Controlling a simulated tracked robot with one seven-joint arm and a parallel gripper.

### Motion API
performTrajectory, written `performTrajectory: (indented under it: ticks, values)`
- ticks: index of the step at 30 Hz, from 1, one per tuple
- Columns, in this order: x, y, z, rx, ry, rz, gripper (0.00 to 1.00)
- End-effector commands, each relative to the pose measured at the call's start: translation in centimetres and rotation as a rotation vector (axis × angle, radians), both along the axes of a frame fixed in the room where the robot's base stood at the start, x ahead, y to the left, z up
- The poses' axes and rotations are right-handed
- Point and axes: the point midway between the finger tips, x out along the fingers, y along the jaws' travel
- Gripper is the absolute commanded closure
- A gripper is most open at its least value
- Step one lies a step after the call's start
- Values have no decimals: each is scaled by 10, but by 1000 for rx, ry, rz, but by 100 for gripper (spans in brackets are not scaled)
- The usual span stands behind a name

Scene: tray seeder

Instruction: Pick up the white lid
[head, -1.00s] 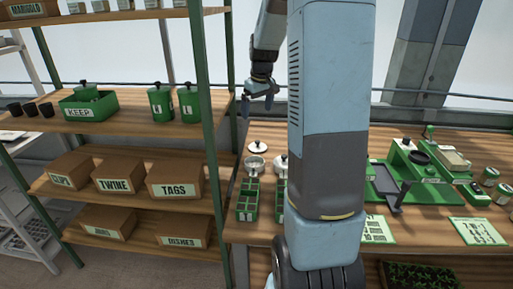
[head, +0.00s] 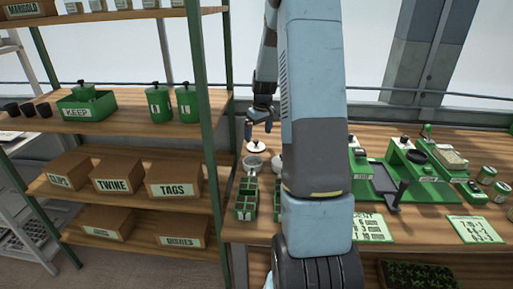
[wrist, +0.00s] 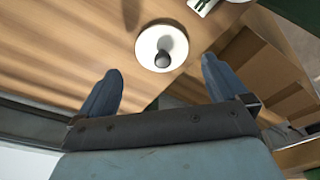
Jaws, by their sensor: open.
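The white lid (head: 257,146) is a round disc with a dark knob, lying on the wooden bench near its left end. In the wrist view the white lid (wrist: 162,47) lies flat, beyond the fingertips and between their lines. My gripper (head: 259,130) is just above the lid in the head view. In the wrist view my gripper (wrist: 162,80) has its two blue fingers wide apart with nothing between them. The fingers do not touch the lid.
The shelf unit's green post (head: 211,120) rises close on the left. A green seeder machine (head: 384,178) sits to the right. My arm hides part of the bench.

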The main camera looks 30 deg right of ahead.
Motion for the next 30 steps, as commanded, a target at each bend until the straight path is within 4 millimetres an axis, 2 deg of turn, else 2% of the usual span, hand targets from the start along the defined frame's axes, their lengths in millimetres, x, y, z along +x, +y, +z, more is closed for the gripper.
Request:
performTrajectory:
  ticks: [5,15,22,23,30]
  values:
    - [2,2,-8,0,0,1,0]
    - [10,6,-49,0,0,0,0]
    - [11,6,-51,0,-1,1,0]
    - [11,6,-51,0,-1,1,1]
    - [11,6,-51,0,-1,1,24]
